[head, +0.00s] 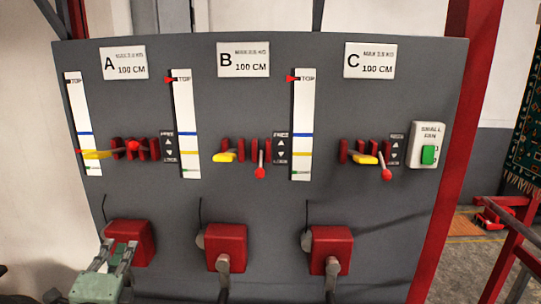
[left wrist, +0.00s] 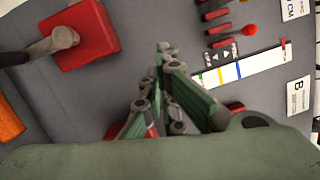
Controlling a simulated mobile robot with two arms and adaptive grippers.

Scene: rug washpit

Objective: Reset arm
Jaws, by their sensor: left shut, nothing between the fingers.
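My left gripper (head: 120,250) is shut and empty at the lower left, in front of the red box (head: 142,238) under station A, and it hides part of that box. Whether it touches the box cannot be told. In the left wrist view its green fingers (left wrist: 164,62) point toward the grey panel (left wrist: 110,60). My right gripper is in neither view.
The grey panel (head: 245,280) carries red crank boxes under B (head: 228,240) and C (head: 332,242). Red-knobbed levers hang down at B (head: 260,172) and C (head: 387,174); A's knob (head: 133,146) sits higher. A red frame (head: 515,235) stands right.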

